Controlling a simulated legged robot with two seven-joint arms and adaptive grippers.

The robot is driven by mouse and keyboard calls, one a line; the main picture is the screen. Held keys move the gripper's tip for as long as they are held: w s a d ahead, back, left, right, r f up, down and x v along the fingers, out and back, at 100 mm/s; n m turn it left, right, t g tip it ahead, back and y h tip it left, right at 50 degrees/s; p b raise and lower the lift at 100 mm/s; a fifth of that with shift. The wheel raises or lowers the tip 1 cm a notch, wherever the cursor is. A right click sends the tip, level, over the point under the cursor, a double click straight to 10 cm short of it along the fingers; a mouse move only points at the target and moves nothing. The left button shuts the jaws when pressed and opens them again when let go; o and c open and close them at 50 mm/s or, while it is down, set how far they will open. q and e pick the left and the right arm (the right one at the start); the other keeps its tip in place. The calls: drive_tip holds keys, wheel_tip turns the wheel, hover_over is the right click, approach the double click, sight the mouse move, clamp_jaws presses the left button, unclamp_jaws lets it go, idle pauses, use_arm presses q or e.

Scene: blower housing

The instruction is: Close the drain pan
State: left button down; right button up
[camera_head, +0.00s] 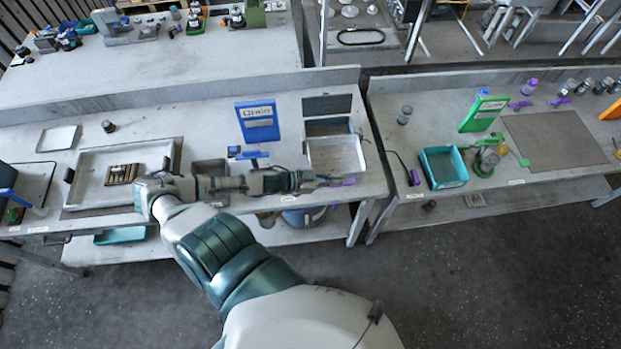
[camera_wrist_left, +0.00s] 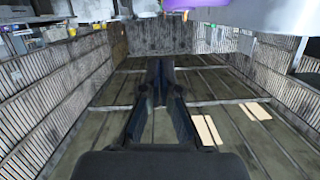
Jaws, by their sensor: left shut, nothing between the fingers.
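The drain pan looks to be the light metal pan (camera_head: 337,153) at the right end of the middle bench. It sticks out toward me from a grey housing (camera_head: 327,104) with an open compartment, so it stands open. My left arm reaches across the bench from the left. My left gripper (camera_head: 312,180) is just in front of the pan's near edge, shut and empty; I cannot tell whether it touches the pan. The dark fingers (camera_wrist_left: 160,100) show shut in the left wrist view. My right gripper is not in view.
A purple tool (camera_head: 342,181) lies by the bench's front edge, near the gripper. A blue sign (camera_head: 257,120) stands left of the housing. A large tray (camera_head: 120,157) with a brown slatted piece lies at left. A second bench (camera_head: 540,178) stands at right, across a narrow gap.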

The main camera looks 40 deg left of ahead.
use_arm(q)
drive_tip(key=p+v, duration=0.1)
drive_tip(key=v, duration=0.7)
drive_tip(key=shift+s, duration=0.45)
